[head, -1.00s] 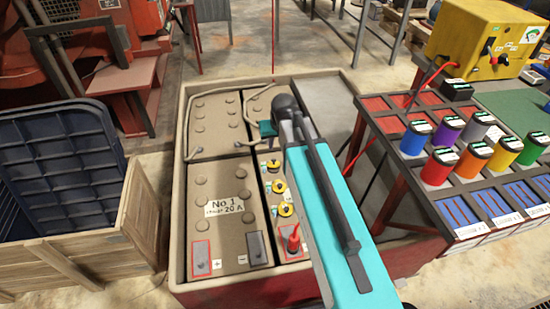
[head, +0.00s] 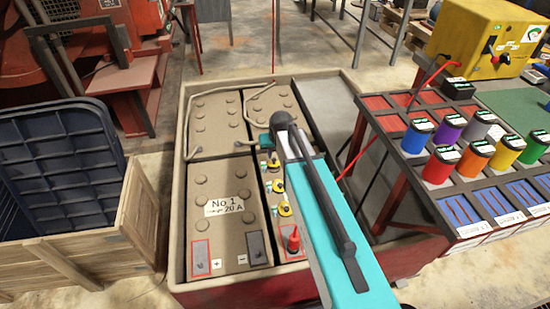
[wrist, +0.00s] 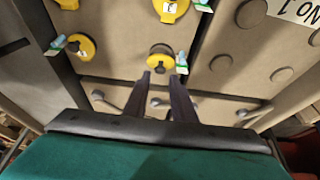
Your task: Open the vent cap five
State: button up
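In the wrist view, one yellow cap (wrist: 160,59) lies just beyond and between my gripper's fingertips (wrist: 165,73). The two dark fingers are apart, with nothing held. Another yellow cap (wrist: 80,46) is to the left, and one marked 3 (wrist: 170,8) is at the top edge. I cannot read a five on any cap. My arm hides the gripper in the head view.
Small green-and-white tags (wrist: 181,62) stand beside the caps. A red terminal plug (head: 293,241) is at the battery's front right. A rack of coloured cans (head: 440,165) stands right, a wooden crate (head: 80,255) left. The battery tray's back right corner (head: 328,97) is bare.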

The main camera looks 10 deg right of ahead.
aim_at(274, 159)
jog(key=shift+x, duration=2.05)
jog(key=shift+c, duration=0.5)
jog(key=shift+w+r, duration=0.1)
grip_shut()
